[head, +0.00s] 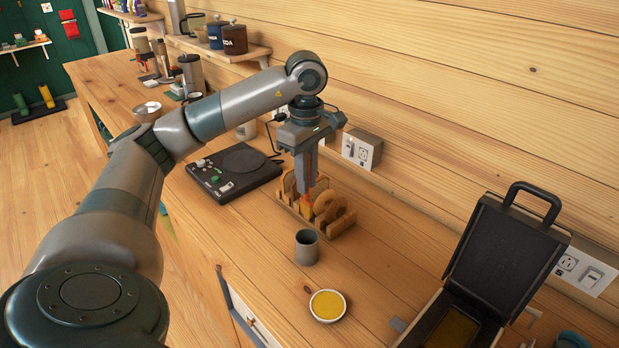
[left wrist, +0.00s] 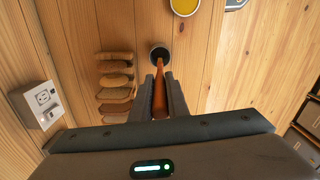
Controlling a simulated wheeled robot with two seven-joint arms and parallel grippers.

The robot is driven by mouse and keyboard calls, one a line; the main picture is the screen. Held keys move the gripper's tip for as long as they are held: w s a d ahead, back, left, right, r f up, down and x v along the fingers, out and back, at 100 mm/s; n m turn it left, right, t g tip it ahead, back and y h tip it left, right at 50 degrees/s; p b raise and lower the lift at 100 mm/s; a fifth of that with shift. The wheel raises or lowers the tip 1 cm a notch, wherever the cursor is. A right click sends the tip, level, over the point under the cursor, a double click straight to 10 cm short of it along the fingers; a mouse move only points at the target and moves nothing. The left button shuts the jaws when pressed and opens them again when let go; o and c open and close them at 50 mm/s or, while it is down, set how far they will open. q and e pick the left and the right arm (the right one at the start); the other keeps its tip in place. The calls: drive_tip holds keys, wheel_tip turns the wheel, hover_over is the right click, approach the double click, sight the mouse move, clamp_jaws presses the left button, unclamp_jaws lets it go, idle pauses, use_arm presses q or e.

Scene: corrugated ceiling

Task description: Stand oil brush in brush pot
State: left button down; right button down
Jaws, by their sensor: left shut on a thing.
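My left gripper (head: 307,192) points down above the counter and is shut on the oil brush (left wrist: 159,95), which has an orange-brown shaft. The brush also shows as a thin orange strip between the fingers in the head view (head: 311,168). The brush pot (head: 306,247), a small grey open cup, stands upright on the counter, lower in the head view than the fingertips. In the left wrist view, the brush's far end lies close to the pot (left wrist: 158,49) or overlaps its rim; I cannot tell whether they touch. My right gripper is not in view.
A wooden rack (head: 341,226) with bread and rings stands behind the pot. A white bowl of yellow oil (head: 328,306) sits in front. An open black press (head: 509,252) is at the right, a black hotplate (head: 235,172) at the left. Wall sockets (head: 360,150) are behind.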

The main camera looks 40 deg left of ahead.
sight(307, 200)
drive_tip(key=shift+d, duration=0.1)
